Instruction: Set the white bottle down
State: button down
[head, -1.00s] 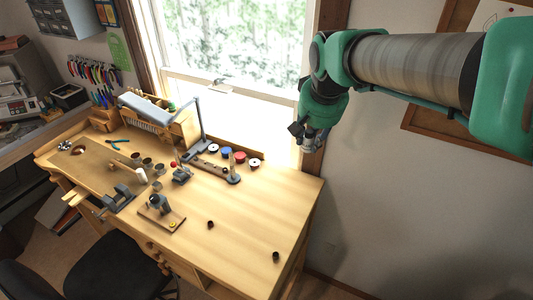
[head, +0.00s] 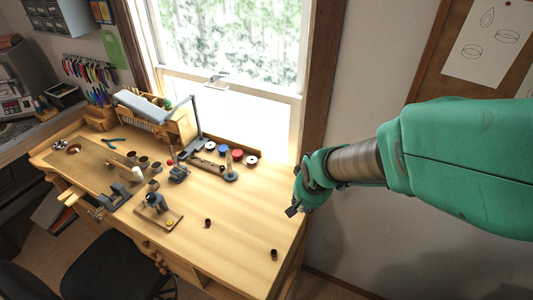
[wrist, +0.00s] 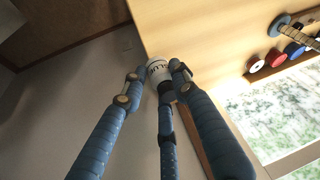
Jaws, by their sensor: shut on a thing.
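In the wrist view my gripper (wrist: 160,82) is shut on the white bottle (wrist: 157,66), which has dark lettering on it. The bottle sits between the fingertips, and the fingers hide part of it. The wooden workbench top (wrist: 205,40) shows behind and beside the bottle; I cannot tell whether the bottle touches it. In the head view my gripper (head: 293,210) is at the right edge of the workbench (head: 245,190), and the bottle is hidden there.
Two small dark cups (head: 207,223) and (head: 274,254) stand near the front right of the bench. Coloured spools (head: 237,155) and a lamp (head: 198,125) stand at the back. The bench's right part is mostly clear. A window is behind it.

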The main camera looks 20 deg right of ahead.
jog(key=shift+f, duration=1.4)
jog(key=shift+w, duration=0.1)
jog(key=w+d, duration=0.1)
jog(key=w, duration=0.4)
jog(key=w+f+b, duration=0.1)
jog(key=w, duration=0.3)
jog(key=w+d, duration=0.1)
jog(key=w, duration=0.4)
jog(key=shift+w+d+f+b, duration=0.2)
jog(key=shift+w+d+b, duration=0.1)
jog(key=shift+w+d, duration=0.05)
jog(key=shift+w+d, duration=0.1)
jog(key=shift+w, duration=0.35)
jog(key=shift+f+b, duration=0.45)
jog(key=shift+f, duration=1.35)
jog(key=shift+f, duration=0.15)
